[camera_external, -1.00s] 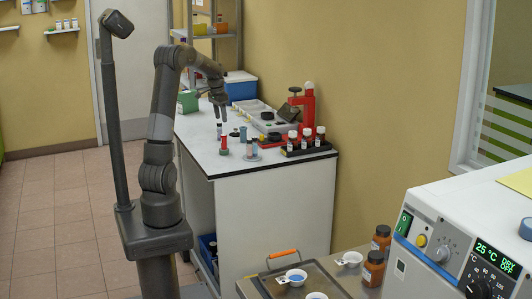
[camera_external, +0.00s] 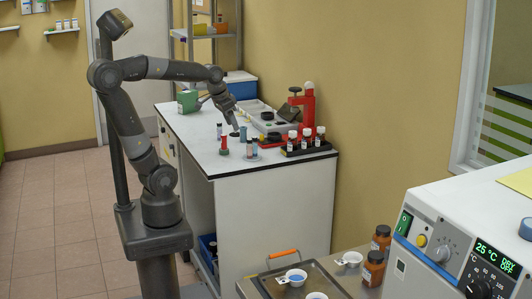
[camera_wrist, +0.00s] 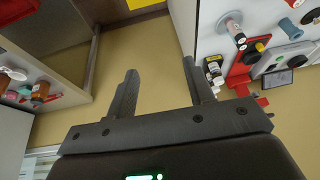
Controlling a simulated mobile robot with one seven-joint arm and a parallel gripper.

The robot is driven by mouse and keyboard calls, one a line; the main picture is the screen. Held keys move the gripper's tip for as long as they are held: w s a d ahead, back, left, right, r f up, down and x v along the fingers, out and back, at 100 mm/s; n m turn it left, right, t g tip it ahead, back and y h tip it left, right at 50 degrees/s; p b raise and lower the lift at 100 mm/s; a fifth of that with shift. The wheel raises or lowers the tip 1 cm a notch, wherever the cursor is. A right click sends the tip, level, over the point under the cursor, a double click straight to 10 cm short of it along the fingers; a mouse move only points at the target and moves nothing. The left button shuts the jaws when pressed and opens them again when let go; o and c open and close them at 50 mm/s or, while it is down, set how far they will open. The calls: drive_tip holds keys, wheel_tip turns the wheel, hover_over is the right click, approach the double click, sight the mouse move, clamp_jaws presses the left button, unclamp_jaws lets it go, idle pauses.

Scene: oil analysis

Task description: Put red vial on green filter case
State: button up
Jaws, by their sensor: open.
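A small red vial (camera_external: 224,141) stands upright near the front of the white lab table. Green shows at its foot, and it appears to stand on a small green filter case (camera_external: 224,152); the contact is too small to be sure. My gripper (camera_external: 235,130) is above the table, to the right of and behind the red vial, apart from it. In the wrist view my gripper (camera_wrist: 159,72) is open, with nothing between its fingers and the yellow wall beyond.
Other vials (camera_external: 251,148) stand just right of the red vial. A green box (camera_external: 188,101) is at the back left. The table's front-left top is clear.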

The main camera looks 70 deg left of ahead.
drive_tip(key=s+d+f+t, duration=0.1)
drive_tip(key=s+d+f, duration=0.1)
drive_tip(key=s+d, duration=0.4)
drive_tip(key=shift+s+d+m+h, duration=0.3)
drive_tip(key=shift+s+d+h, duration=0.1)
drive_tip(key=shift+s, duration=0.1)
drive_tip(key=shift+f, duration=0.1)
idle(0.7)
